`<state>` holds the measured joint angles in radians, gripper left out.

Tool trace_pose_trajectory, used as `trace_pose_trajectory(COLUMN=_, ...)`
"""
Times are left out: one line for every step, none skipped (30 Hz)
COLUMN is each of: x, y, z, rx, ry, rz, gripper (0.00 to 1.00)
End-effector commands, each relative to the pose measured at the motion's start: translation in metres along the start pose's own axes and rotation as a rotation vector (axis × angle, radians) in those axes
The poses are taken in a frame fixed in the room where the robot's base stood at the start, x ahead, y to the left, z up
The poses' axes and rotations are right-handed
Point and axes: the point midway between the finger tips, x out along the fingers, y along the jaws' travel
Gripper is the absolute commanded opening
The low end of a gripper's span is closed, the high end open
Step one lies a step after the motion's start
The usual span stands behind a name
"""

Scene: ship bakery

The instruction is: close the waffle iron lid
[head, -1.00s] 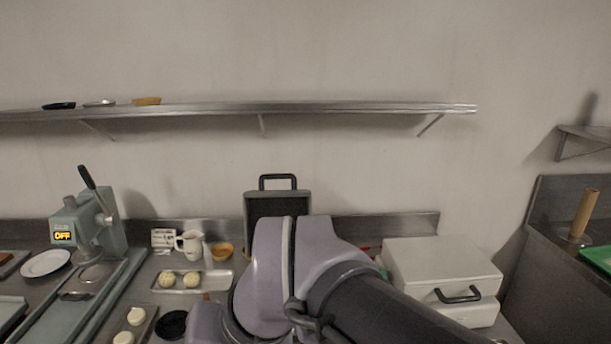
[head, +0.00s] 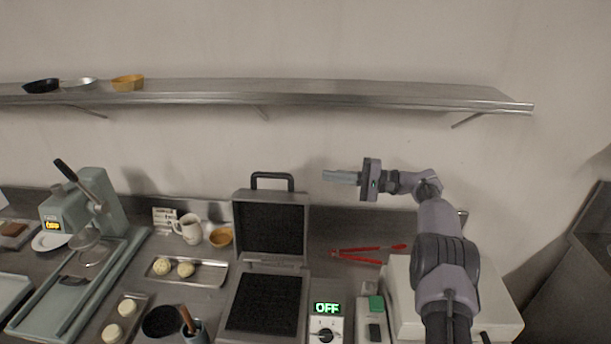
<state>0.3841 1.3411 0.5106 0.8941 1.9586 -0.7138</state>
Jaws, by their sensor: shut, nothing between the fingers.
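The waffle iron (head: 262,262) stands open on the counter in the middle of the head view. Its grey lid (head: 270,224) is raised upright at the back, with a dark handle (head: 272,177) on its top edge. The dark lower plate (head: 264,303) is bare. A control box with a green OFF display (head: 327,309) is at its right. My gripper (head: 326,176) is shut and empty, pointing left. In the picture it is to the right of the lid handle, at about the same height and apart from it.
Red tongs (head: 367,253) lie on the counter right of the iron. A white box (head: 402,285) is partly behind my arm. A tray with dough balls (head: 187,271) and a cup with a handle (head: 193,327) stand left. A wall shelf (head: 300,93) runs above.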

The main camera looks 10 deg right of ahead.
Motion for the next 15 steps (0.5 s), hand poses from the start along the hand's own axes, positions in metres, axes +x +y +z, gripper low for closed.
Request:
trace_pose_trajectory(x=0.007, y=0.000, z=0.001, rx=-0.001, ry=-0.002, rz=0.001, gripper=0.00)
trace_pose_trajectory(x=0.013, y=0.000, z=0.001, rx=-0.001, ry=-0.003, rz=0.003, gripper=0.00)
trace_pose_trajectory(x=0.021, y=0.000, z=0.001, rx=0.000, ry=-0.004, rz=0.003, gripper=0.00)
trace_pose_trajectory(x=0.028, y=0.000, z=0.001, rx=-0.001, ry=-0.003, rz=0.003, gripper=0.00)
trace_pose_trajectory(x=0.035, y=0.000, z=0.001, rx=0.000, ry=-0.004, rz=0.004, gripper=0.00)
trace_pose_trajectory(x=0.043, y=0.001, z=0.001, rx=0.000, ry=-0.003, rz=0.005, gripper=0.00)
trace_pose_trajectory(x=0.050, y=0.000, z=0.001, rx=0.000, ry=-0.003, rz=0.004, gripper=0.00)
trace_pose_trajectory(x=0.057, y=0.001, z=0.001, rx=-0.001, ry=-0.003, rz=0.005, gripper=0.00)
trace_pose_trajectory(x=0.066, y=0.001, z=0.001, rx=-0.001, ry=-0.003, rz=0.005, gripper=0.00)
trace_pose_trajectory(x=0.072, y=0.001, z=0.001, rx=-0.001, ry=-0.003, rz=0.005, gripper=0.00)
trace_pose_trajectory(x=0.079, y=0.001, z=0.001, rx=0.000, ry=-0.003, rz=0.005, gripper=0.00)
trace_pose_trajectory(x=0.088, y=0.002, z=0.001, rx=-0.001, ry=-0.002, rz=0.006, gripper=0.00)
trace_pose_trajectory(x=0.094, y=0.001, z=0.001, rx=0.000, ry=-0.003, rz=0.005, gripper=0.00)
trace_pose_trajectory(x=0.099, y=0.000, z=0.002, rx=0.000, ry=-0.002, rz=0.005, gripper=0.00)
trace_pose_trajectory(x=0.094, y=-0.002, z=0.005, rx=0.003, ry=0.000, rz=0.005, gripper=0.00)
